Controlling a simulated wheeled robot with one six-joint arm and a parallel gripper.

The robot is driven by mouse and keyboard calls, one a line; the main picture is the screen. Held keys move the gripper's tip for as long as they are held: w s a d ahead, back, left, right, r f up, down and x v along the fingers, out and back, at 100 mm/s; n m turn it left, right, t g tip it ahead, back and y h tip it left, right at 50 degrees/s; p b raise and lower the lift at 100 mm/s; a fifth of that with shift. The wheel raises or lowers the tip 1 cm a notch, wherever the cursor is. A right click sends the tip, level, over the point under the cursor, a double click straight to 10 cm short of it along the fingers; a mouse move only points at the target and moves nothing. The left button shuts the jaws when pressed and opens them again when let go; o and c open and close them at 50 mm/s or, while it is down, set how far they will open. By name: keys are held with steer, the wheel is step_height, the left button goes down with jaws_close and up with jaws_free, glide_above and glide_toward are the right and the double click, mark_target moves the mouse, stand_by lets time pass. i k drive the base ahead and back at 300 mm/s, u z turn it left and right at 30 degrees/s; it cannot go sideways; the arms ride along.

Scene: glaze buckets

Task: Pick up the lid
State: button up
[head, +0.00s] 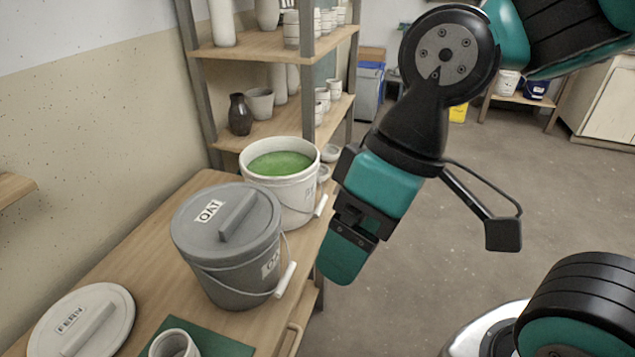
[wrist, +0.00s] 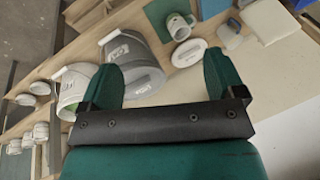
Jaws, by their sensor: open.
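A round off-white lid (head: 103,318) marked FERN, with a bar handle, lies flat on the wooden table at the lower left; the wrist view also shows it (wrist: 189,53). A grey lid (head: 222,222) marked OAT sits on the grey bucket (head: 240,280). Behind it, a white bucket (head: 300,195) stands uncovered with green glaze (head: 279,163) inside. My gripper (head: 347,258) hangs right of the buckets, beyond the table's edge and apart from both lids. In the wrist view its two fingers (wrist: 162,80) are wide apart with nothing held.
A mug (head: 174,344) stands on a green mat (head: 222,341) beside the FERN lid. Both buckets have wire handles. A shelf (head: 262,43) with pottery stands behind the table.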

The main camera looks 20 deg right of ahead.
mark_target(82, 325)
steer(key=u, duration=0.4)
steer(key=k, duration=0.55)
steer(key=u, duration=1.2)
steer(key=i, duration=0.75)
steer(key=u, duration=0.1)
